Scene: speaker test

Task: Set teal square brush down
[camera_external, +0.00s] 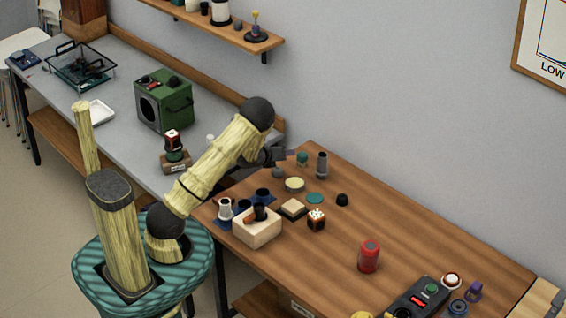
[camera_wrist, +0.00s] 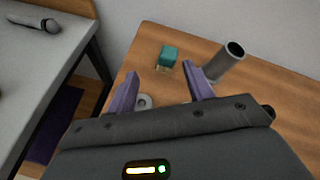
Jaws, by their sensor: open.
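The teal square brush (camera_external: 302,158) stands on the wooden table near its far left corner.
A grey hollow cylinder (camera_wrist: 228,62) stands right of the brush, close to the right finger. A small round grey item (camera_wrist: 145,101) lies between the fingers. A teal disc (camera_external: 315,198), a pale round item (camera_external: 295,185) and a black knob (camera_external: 342,199) are nearby.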

